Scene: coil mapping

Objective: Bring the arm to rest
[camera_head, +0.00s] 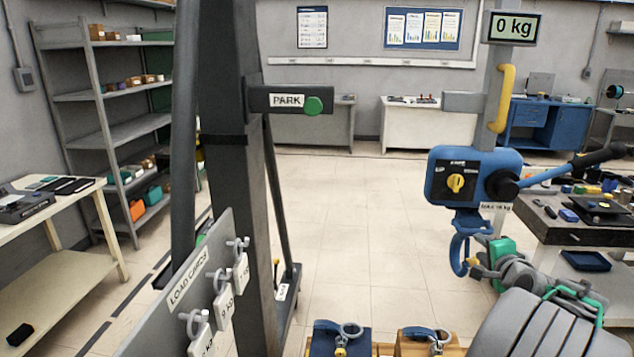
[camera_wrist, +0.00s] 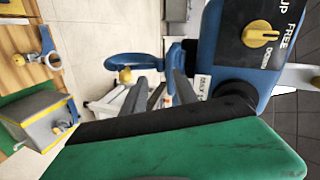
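My arm enters the head view at the lower right, its grey and green links (camera_head: 560,300) raised. My gripper (camera_head: 478,264) is close to the blue hook (camera_head: 459,254) under the blue hoist (camera_head: 460,177). In the wrist view the two grey fingers of my gripper (camera_wrist: 160,92) stand apart, with nothing visible between them. The hook also shows in the wrist view (camera_wrist: 130,60), beyond the fingers; I cannot tell whether they touch it.
The hoist's lever (camera_head: 560,170) sticks out right, near a cluttered workbench (camera_head: 560,232). The display (camera_head: 513,27) reads 0 kg. Loads with rings (camera_head: 340,338) sit below. The middle floor is clear.

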